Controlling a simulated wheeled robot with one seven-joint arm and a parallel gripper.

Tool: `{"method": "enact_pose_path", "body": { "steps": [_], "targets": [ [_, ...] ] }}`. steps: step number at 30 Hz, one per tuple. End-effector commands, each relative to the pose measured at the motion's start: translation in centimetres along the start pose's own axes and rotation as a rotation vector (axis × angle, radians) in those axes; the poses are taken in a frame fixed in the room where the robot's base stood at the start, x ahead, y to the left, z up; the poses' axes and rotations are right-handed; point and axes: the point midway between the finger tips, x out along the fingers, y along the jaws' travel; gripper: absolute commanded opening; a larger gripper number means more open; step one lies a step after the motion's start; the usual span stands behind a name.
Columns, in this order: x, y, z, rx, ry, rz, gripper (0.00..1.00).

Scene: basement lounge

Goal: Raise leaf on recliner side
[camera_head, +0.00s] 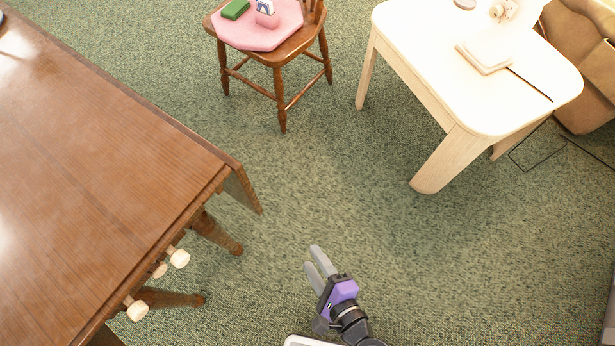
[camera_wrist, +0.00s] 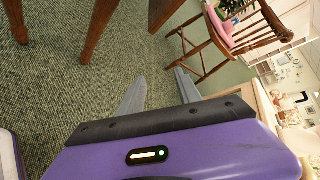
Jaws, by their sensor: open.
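A brown wooden table (camera_head: 100,150) fills the left of the head view. A leaf (camera_head: 241,188) seems to hang down along its far long edge, the side towards the recliner (camera_head: 584,62); only its end shows past the corner, and the rest is hidden under the top. My gripper (camera_head: 312,258) is open and empty, right of the table and apart from it. In the wrist view its two fingers (camera_wrist: 158,80) point over carpet towards table legs (camera_wrist: 97,28) and a brown panel (camera_wrist: 165,12), which may be the leaf.
Pale round knobs (camera_head: 179,258) stick out at the table's near end, above splayed legs (camera_head: 218,234). A wooden chair (camera_head: 283,85) with a pink cushion (camera_head: 258,33) stands beyond. A pale table (camera_head: 440,55) stands at the upper right. Green carpet (camera_head: 330,175) between them is clear.

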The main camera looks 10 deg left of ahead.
Motion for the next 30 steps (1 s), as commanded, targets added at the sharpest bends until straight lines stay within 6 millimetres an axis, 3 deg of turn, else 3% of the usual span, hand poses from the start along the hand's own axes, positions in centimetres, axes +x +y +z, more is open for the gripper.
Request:
{"method": "enact_pose_path", "body": {
  "steps": [1, 3, 6, 9, 16, 30],
  "targets": [
    [3.9, 1.7, -0.1, 0.111, -0.083, 0.006, 0.41],
    [7.4, 2.3, 1.0, 0.283, -0.199, 0.026, 0.41],
    [11.4, 2.3, 2.6, 0.497, -0.352, 0.066, 0.41],
    [14.0, 1.6, 4.0, 0.666, -0.477, 0.11, 0.41],
    [16.4, -0.3, 5.6, 0.864, -0.627, 0.174, 0.41],
    [21.2, -1.2, 9.2, 0.881, -0.642, 0.18, 0.41]
  ]
}}
